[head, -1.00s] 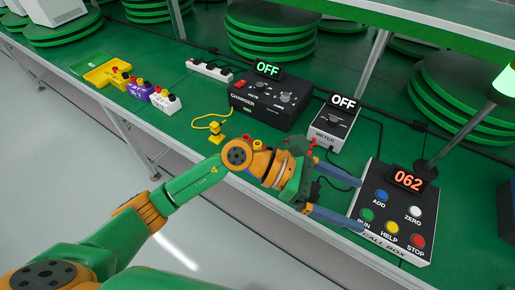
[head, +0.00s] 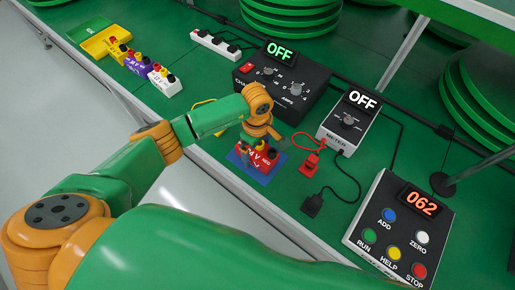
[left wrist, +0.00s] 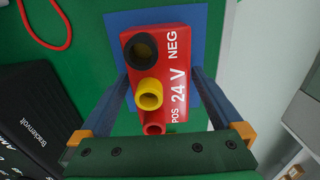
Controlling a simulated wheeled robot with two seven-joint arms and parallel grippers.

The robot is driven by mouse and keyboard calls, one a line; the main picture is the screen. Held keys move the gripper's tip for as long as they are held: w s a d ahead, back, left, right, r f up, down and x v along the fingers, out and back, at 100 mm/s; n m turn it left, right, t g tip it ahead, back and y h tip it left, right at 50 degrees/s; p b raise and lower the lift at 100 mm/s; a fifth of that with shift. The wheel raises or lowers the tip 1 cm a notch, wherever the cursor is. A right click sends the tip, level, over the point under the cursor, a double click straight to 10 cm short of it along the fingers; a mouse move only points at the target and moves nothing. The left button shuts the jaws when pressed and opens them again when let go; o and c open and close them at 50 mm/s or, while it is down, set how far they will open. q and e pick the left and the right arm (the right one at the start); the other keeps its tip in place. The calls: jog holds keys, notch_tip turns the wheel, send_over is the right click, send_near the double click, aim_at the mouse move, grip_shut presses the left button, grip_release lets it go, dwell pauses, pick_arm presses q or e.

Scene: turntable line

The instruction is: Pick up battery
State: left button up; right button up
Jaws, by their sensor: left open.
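The red battery marked 24 V (head: 270,158) sits on a blue mat (head: 262,176) on the green bench. In the left wrist view, the battery (left wrist: 178,85) shows a black, a yellow and a red terminal and the words NEG and POS. My left gripper (head: 258,150) is over the battery, pointing down, and partly hides it in the head view. In the left wrist view, its two blue-grey fingers are apart, one on each side of the battery; I cannot tell whether they touch it. My right gripper is not in view.
The charger (head: 284,82) and the meter (head: 348,122), both showing OFF, stand behind. Yellow, purple and white batteries (head: 165,82) stand at left beside a yellow tray (head: 100,42).

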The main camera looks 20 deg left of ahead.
pick_arm(q)
grip_shut()
dwell(0.3)
